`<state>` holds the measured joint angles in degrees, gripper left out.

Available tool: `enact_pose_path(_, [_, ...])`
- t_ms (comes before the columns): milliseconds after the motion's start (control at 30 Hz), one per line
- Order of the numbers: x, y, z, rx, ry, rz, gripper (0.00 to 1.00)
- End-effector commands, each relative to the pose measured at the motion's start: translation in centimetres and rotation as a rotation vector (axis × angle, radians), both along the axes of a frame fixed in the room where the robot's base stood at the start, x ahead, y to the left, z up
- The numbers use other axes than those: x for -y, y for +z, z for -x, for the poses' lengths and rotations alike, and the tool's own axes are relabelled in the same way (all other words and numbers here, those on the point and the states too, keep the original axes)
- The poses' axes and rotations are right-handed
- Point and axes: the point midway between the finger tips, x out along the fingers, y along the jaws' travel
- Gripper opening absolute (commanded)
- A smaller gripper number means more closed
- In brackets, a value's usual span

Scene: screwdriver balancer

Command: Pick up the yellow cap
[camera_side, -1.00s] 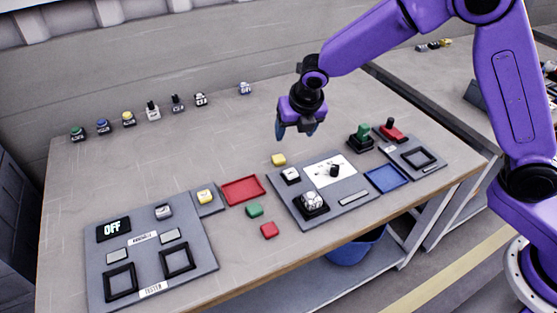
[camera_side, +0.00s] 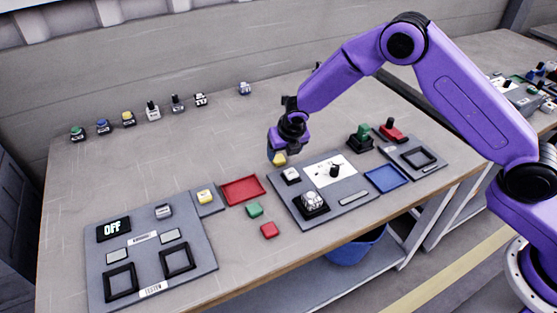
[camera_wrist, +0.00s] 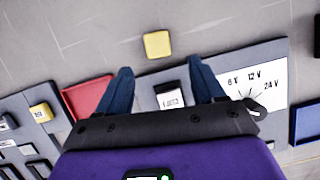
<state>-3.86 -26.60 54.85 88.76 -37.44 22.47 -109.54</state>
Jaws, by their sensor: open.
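The yellow cap (camera_side: 279,160) lies on the table behind the middle grey panel. In the side view my gripper (camera_side: 276,156) is low, right over or beside it and partly overlapping it. In the wrist view the yellow cap (camera_wrist: 157,45) is in full view, ahead of my fingertips and roughly centred between them. My gripper (camera_wrist: 158,78) is open and its blue fingers are apart with nothing held. A white switch (camera_wrist: 170,96) on the panel shows between the fingers. I cannot tell the exact height of the fingertips above the table.
The grey panel (camera_side: 285,207) with the switch and a dial is close by. A red tray (camera_side: 243,190), a green cap (camera_side: 255,210) and a red cap (camera_side: 269,230) lie nearby. A blue tray (camera_side: 386,179) is to the right. The table behind the yellow cap is clear.

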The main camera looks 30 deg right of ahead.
Motion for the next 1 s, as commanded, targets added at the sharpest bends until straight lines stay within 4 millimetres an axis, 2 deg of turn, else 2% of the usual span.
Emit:
enact_pose_path(167, [0.1,-0.7,-0.4,0.0,-0.001,0.0,0.68])
enact_pose_path(400, [0.1,-3.1,-2.1,-0.001,-0.001,0.0,0.68])
enact_pose_path(567, [0.1,-4.5,-2.7,-0.001,0.0,0.001,0.68])
enact_pose_path(867, [0.1,-4.8,-2.9,0.001,0.0,-0.001,0.68])
enact_pose_path(900, [0.1,-4.8,-2.9,0.001,0.0,-0.001,0.62])
enact_pose_path(967, [0.1,-4.8,-2.9,0.0,0.0,-0.001,0.42])
enact_pose_path(1000, [0.1,-4.8,-2.9,0.0,0.0,-0.001,0.29])
